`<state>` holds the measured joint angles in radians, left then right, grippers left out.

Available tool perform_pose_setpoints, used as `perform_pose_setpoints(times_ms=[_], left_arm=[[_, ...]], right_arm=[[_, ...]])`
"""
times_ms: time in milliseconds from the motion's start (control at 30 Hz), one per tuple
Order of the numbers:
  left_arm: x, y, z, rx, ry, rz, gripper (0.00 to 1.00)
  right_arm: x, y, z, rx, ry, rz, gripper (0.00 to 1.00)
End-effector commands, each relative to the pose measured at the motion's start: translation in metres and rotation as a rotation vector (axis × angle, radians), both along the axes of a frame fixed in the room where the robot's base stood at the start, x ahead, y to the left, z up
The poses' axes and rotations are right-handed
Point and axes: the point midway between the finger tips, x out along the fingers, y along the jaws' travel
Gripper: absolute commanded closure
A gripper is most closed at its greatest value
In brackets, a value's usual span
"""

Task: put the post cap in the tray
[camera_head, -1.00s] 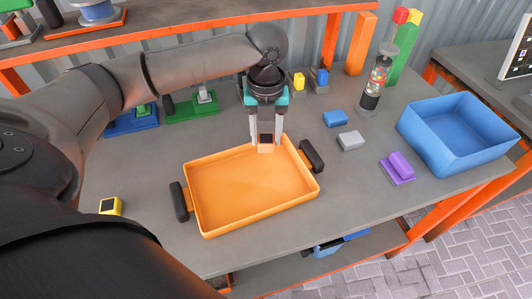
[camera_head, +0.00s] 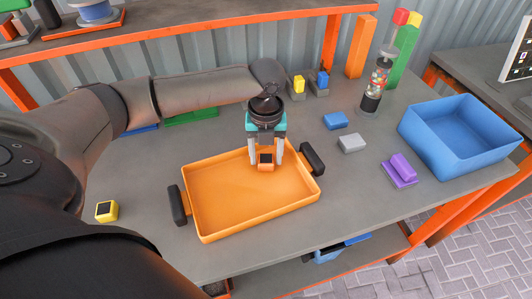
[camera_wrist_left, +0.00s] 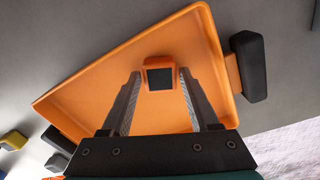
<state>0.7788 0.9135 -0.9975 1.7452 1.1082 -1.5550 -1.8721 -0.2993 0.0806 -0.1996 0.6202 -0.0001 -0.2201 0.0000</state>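The post cap, orange with a black top (camera_head: 266,160), is inside the orange tray (camera_head: 215,199), near its back right part. In the left wrist view the cap (camera_wrist_left: 159,76) sits between the fingertips, with a small gap on each side. My left gripper (camera_head: 266,157) points down over the tray, its fingers apart on either side of the cap. The cap appears to rest on the tray floor. The tray has dark handles at its left and right ends. My right gripper is not in view.
A yellow block with a black top (camera_head: 106,211) lies left of the tray. A blue bin (camera_head: 420,145), a purple piece (camera_head: 398,170), a grey block (camera_head: 351,142) and a blue block (camera_head: 335,121) stand to the right. A clear tube (camera_head: 377,82) stands behind.

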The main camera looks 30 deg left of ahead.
Motion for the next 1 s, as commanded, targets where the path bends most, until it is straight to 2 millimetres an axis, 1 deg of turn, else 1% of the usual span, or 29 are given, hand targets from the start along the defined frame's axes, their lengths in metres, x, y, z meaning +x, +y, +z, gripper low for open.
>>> perform_pose_setpoints(times_ms=[33, 133, 367, 467, 567, 800, 1000], left_arm=[[0.0, 0.0, 0.0, 0.0, 0.0, 0.0, 0.32], [0.0, 0.0, 0.0, 0.0, 0.0, 0.0, 0.21], [0.0, 0.0, 0.001, 0.0, 0.0, 0.0, 0.21], [0.0, 0.0, 0.006, 0.0, -0.001, -0.001, 0.21], [0.001, 0.0, 0.02, -0.001, -0.003, -0.001, 0.21], [0.001, 0.0, 0.073, -0.001, -0.004, 0.0, 0.21], [0.001, 0.0, 0.108, -0.001, -0.003, 0.0, 0.21]], right_arm=[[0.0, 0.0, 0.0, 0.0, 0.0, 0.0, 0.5], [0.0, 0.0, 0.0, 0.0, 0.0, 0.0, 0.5], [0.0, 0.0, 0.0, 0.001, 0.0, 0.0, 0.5], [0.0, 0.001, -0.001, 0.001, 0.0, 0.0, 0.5], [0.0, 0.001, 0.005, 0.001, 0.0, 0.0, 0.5], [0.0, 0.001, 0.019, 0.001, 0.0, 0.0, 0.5], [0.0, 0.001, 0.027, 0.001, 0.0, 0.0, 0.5]])
